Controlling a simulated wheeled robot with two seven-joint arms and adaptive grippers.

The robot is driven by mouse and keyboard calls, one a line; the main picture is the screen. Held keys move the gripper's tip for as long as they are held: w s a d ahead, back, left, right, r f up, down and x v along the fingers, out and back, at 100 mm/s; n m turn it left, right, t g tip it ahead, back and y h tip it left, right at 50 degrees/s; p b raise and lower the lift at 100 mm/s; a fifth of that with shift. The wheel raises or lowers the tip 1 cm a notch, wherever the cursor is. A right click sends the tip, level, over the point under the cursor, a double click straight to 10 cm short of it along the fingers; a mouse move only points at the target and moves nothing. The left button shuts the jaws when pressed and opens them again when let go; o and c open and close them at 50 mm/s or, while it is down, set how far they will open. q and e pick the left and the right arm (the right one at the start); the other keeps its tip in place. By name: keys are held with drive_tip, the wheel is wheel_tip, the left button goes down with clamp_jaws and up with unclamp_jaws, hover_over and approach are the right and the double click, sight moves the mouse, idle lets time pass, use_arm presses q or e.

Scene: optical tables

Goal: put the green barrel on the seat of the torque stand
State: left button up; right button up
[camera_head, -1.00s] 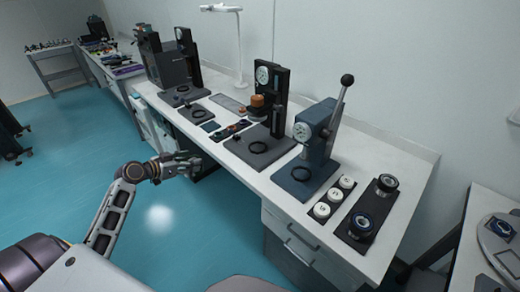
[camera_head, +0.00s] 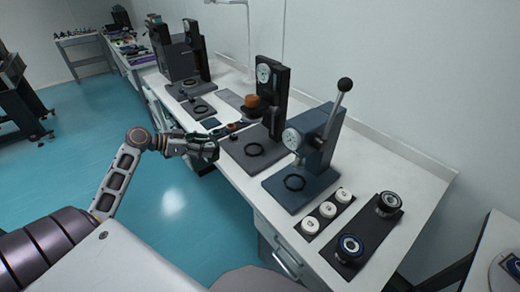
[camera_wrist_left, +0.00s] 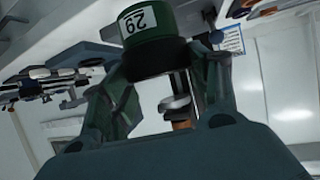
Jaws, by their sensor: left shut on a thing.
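My left gripper (camera_head: 207,147) is shut on the green barrel (camera_wrist_left: 158,32), which has a white number label and shows between the fingers in the left wrist view. In the head view the gripper is by the front edge of the table, left of the black stand; I cannot make out the barrel there. Two nearby stands each have a dial and a dark ring on the base: a black stand (camera_head: 270,85) with an orange-brown part, and a blue stand (camera_head: 312,140) with a lever. I cannot tell which is the torque stand. My right gripper is not in view.
White discs (camera_head: 327,209) lie on a dark strip at the near end of the white table (camera_head: 385,160). A black tray (camera_head: 372,235) beside them holds two dark round parts. More stands (camera_head: 190,60) stand farther back. The table right of the blue stand is clear.

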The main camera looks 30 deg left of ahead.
use_arm(q)
drive_tip(key=shift+w+d, duration=0.1)
drive_tip(key=shift+w+d+r, duration=0.1)
drive_tip(key=shift+w+d, duration=0.2)
drive_tip(key=shift+w, duration=0.15)
drive_tip(key=w+d+p, duration=0.3)
drive_tip(key=w+d, duration=0.6)
drive_tip(key=w, duration=0.5)
drive_tip(key=shift+d, duration=0.15)
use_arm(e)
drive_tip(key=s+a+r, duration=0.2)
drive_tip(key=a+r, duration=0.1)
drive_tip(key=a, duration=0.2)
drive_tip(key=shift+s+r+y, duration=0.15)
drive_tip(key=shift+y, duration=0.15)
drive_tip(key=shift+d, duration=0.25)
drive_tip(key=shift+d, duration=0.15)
